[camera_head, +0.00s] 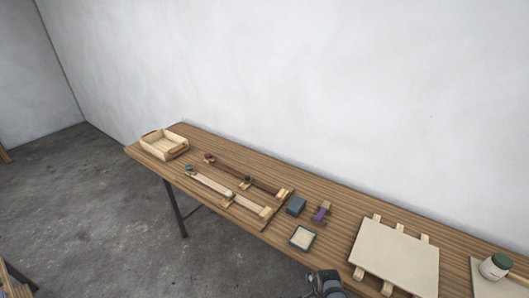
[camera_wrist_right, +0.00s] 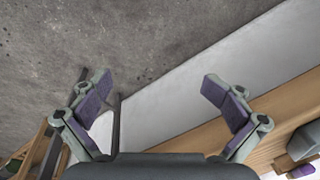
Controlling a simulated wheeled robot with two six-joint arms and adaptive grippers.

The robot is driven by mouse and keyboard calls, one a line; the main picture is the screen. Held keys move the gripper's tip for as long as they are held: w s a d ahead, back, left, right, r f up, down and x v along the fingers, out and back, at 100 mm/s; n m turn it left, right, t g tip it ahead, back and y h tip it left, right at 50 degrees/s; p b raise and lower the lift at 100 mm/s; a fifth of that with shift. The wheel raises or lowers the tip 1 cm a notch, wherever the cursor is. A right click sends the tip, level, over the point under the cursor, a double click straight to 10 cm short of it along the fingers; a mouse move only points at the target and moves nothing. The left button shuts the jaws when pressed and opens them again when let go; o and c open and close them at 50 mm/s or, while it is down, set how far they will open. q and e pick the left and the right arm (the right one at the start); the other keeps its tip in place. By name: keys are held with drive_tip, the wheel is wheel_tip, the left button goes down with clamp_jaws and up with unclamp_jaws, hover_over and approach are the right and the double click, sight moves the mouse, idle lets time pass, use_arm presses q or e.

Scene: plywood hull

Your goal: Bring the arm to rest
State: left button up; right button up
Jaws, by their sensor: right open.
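My right gripper (camera_wrist_right: 155,88) shows in the right wrist view with its two purple-padded fingers spread wide. Nothing is between them; grey floor and a pale wall show beyond. The wooden table edge (camera_wrist_right: 195,140) runs behind the right finger. In the head view a dark part of my arm shows at the bottom, in front of the table's near edge; its fingers cannot be made out there. My left gripper is in neither view.
The table (camera_head: 330,192) holds a wooden tray (camera_head: 151,151), two long strips with small knobs, a blue-grey block (camera_head: 296,205), a purple-banded piece (camera_head: 321,213), a small square dish (camera_head: 292,243), a pale board (camera_head: 398,255) on slats and a green-lidded jar (camera_head: 493,269).

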drive_tip(key=s+d+f+n+g+b, duration=0.1)
drive_tip(key=s+d+f+n, duration=0.15)
drive_tip(key=s+f, duration=0.6)
drive_tip(key=s+d+f+n+g+b, duration=0.1)
drive_tip(key=s+f+n+b, duration=0.15)
drive_tip(key=s+f, duration=0.6)
use_arm(q)
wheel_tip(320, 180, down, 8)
drive_tip(key=b, duration=0.2)
use_arm(e)
drive_tip(key=s+d+f+n, duration=0.3)
drive_tip(key=s+f+n, duration=0.1)
drive_tip(key=s, duration=0.4)
drive_tip(key=s+d+f+n+t, duration=0.1)
drive_tip(key=s+d+f+n, duration=0.2)
drive_tip(key=s+f+n, duration=0.2)
drive_tip(key=s, duration=0.3)
drive_tip(key=shift+s+f+h, duration=0.3)
drive_tip(key=shift+s+f, duration=0.05)
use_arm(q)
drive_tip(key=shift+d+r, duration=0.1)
